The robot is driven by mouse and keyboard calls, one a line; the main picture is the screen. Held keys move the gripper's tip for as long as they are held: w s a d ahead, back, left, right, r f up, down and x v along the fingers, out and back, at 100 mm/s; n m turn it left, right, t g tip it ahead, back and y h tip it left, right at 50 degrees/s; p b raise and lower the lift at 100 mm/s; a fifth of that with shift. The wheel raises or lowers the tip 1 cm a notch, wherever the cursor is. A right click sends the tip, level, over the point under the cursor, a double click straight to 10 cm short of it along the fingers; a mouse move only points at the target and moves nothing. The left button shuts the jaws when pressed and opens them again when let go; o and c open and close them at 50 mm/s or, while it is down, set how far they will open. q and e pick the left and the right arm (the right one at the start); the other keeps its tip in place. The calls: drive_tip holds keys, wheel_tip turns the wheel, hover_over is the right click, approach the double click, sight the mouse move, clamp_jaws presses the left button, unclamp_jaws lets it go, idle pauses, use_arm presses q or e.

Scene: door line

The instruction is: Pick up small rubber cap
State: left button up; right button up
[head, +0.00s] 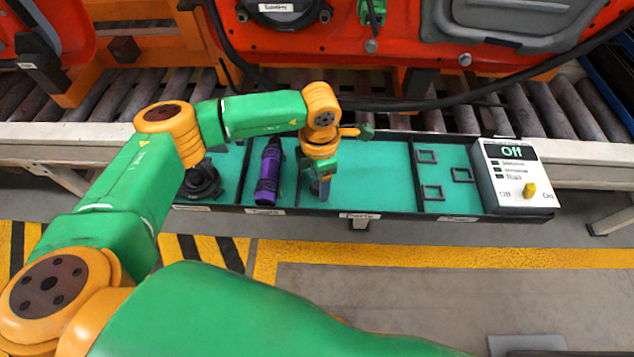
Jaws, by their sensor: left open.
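My left gripper (320,192) points down over the teal tray (385,178), inside the section right of the purple tool. Its jaws are open. I cannot make out a small rubber cap; the gripper and wrist cover part of this section, and anything between the fingers is hidden. The bare teal floor to the right of the gripper shows no cap. My right gripper is not in view.
The purple and black tool (269,175) lies close left of the gripper. A black round part (202,182) sits further left, partly behind my arm. Square black frames (432,191) and a switch box (513,178) reading "Off" are at right. Rollers and orange-red panels lie behind.

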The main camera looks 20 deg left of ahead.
use_arm(q)
drive_tip(key=shift+w+a+f, duration=0.1)
drive_tip(key=shift+f, duration=0.15)
drive_tip(key=c, duration=0.8)
clamp_jaws()
drive_tip(key=shift+r, duration=0.15)
